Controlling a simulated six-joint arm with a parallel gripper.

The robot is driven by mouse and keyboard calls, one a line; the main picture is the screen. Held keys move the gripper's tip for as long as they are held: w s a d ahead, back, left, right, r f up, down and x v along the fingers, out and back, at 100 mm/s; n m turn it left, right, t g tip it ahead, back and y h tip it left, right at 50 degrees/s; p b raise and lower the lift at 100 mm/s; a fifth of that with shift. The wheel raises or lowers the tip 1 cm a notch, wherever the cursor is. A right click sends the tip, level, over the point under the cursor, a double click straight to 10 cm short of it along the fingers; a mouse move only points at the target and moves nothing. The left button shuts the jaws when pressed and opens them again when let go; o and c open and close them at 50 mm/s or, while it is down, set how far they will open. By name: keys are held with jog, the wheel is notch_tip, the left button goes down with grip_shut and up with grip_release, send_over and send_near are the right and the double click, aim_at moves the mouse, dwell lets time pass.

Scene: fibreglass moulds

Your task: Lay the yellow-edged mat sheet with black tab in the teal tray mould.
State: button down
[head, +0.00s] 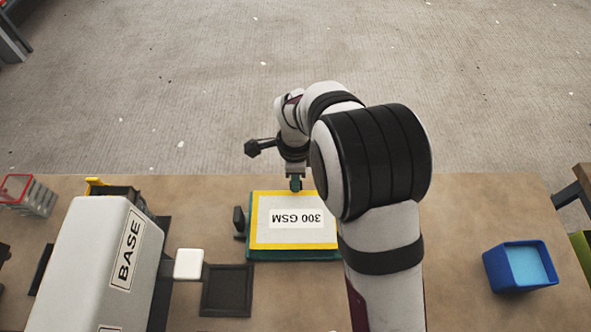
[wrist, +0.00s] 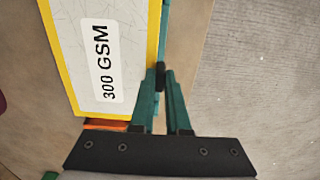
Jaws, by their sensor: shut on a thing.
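The yellow-edged mat sheet (head: 272,234), white and marked "300 GSM", is over the teal tray mould (head: 290,255). Teal shows along the sheet's near and left edges. In the wrist view the sheet (wrist: 75,40) fills the upper left, with a teal strip of the mould (wrist: 164,25) along its right edge. My gripper (head: 296,184) is at the sheet's far edge. Its teal fingers (wrist: 161,78) are shut on the small black tab (wrist: 160,70). I cannot tell whether the sheet rests in the mould or is held just above it.
A white machine marked "BASE" (head: 100,262) stands at the left, with a black square plate (head: 228,292) beside it. A black clamp-like part (head: 239,218) is at the mould's left. A blue bin (head: 505,272) is at the right. The table between my arm and the bin is clear.

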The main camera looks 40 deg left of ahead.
jog(key=shift+f, duration=0.6)
jog(key=shift+f, duration=0.3)
jog(key=shift+f, duration=0.65)
jog(key=c, duration=0.8)
grip_release()
jog(key=shift+r, duration=0.1)
notch_tip(320, 180, up, 16)
jog(key=shift+f, duration=0.15)
